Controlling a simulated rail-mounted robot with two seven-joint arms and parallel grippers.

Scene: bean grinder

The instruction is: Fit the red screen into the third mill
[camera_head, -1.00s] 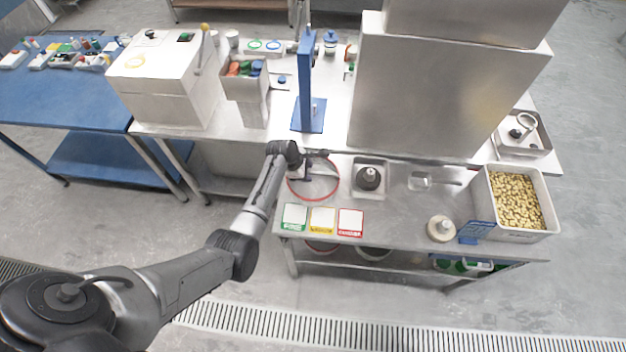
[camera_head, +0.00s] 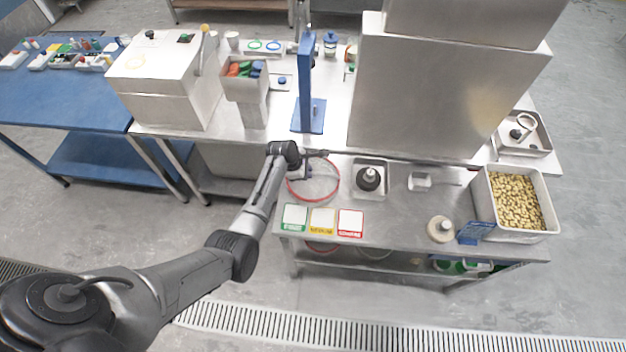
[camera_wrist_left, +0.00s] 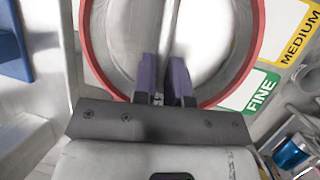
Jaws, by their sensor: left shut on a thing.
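The red screen (camera_head: 313,201) is a round sieve with a red rim, over the left part of the front steel table. It also fills the upper part of the left wrist view (camera_wrist_left: 257,35), with a pale bar running across it. My left gripper (camera_head: 309,168) is at the screen's upper left in the head view. In the left wrist view its purple fingers (camera_wrist_left: 165,82) are closed on the screen near its rim and hide part of it. I cannot tell whether the screen touches the table. I cannot tell which thing is the third mill. My right gripper is out of view.
Green, yellow and red label cards (camera_head: 322,220) lie in front of the screen. A steel tray with a dark knob (camera_head: 368,179), a scoop (camera_head: 419,182) and a bean bin (camera_head: 515,200) are to the right. A blue stand (camera_head: 306,85) and a large steel housing (camera_head: 430,95) rise behind.

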